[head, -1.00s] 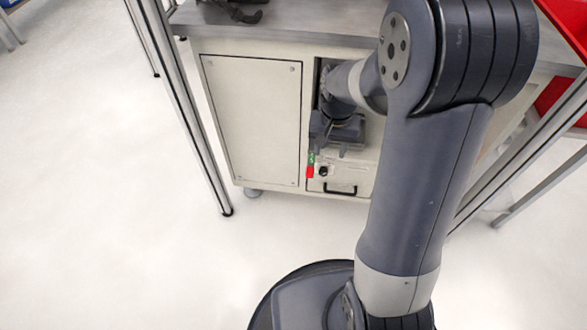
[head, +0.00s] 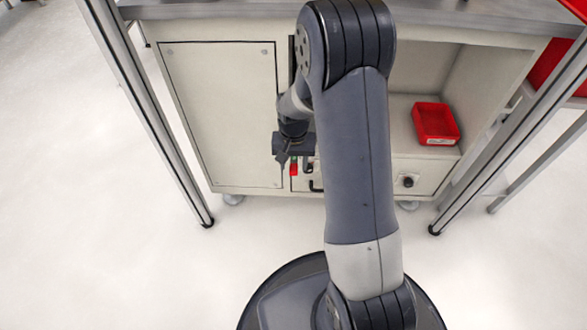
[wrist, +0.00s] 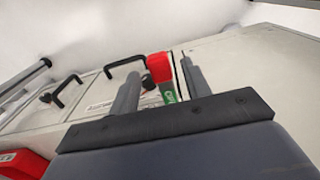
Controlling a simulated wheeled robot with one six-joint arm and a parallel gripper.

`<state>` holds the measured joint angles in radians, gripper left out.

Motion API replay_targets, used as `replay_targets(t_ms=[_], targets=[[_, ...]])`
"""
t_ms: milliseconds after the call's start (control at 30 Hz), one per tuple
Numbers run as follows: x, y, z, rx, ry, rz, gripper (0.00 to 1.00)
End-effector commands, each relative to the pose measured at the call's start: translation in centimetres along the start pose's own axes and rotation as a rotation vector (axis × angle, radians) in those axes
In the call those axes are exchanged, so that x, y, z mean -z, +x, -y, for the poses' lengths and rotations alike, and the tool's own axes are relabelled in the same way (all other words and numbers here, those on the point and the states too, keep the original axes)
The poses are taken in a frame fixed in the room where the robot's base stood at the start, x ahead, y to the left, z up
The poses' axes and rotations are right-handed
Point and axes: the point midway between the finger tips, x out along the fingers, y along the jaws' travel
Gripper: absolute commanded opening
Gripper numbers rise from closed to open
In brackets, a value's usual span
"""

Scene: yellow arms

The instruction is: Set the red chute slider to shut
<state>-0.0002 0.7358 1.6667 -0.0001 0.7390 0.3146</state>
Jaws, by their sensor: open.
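The red slider (head: 293,171) is on the cabinet front, just right of the large door's lower right corner. In the wrist view the red slider block (wrist: 159,67) shows beside a green marked strip (wrist: 168,92); the marking is too small to read. My gripper (head: 287,161) is open at the cabinet front, close to the slider. In the wrist view the two fingers of my gripper (wrist: 160,70) stand on either side of the red block, with visible gaps. I cannot tell whether either finger touches it.
A closed beige door (head: 225,110) lies to the left. Black handles (wrist: 70,90) and knobs are on the drawer fronts beside the slider. A red bin (head: 435,122) sits in the open bay at right. Metal posts (head: 150,115) flank the cabinet. The floor in front is clear.

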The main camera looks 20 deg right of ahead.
Motion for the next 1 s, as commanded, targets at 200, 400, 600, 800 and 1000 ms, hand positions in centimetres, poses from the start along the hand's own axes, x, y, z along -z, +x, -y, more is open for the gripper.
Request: replay_targets(t_ms=[200,400,600,800,1000], targets=[[-0.01,1.56,0.0,0.0,0.0,0.0,0.45],[-0.01,1.55,0.0,0.0,0.0,0.0,0.45],[-0.02,1.54,0.0,0.0,0.0,0.0,0.34],[-0.02,1.53,0.0,0.0,0.0,0.0,0.18],[-0.01,1.52,0.0,0.0,0.0,0.0,0.01]])
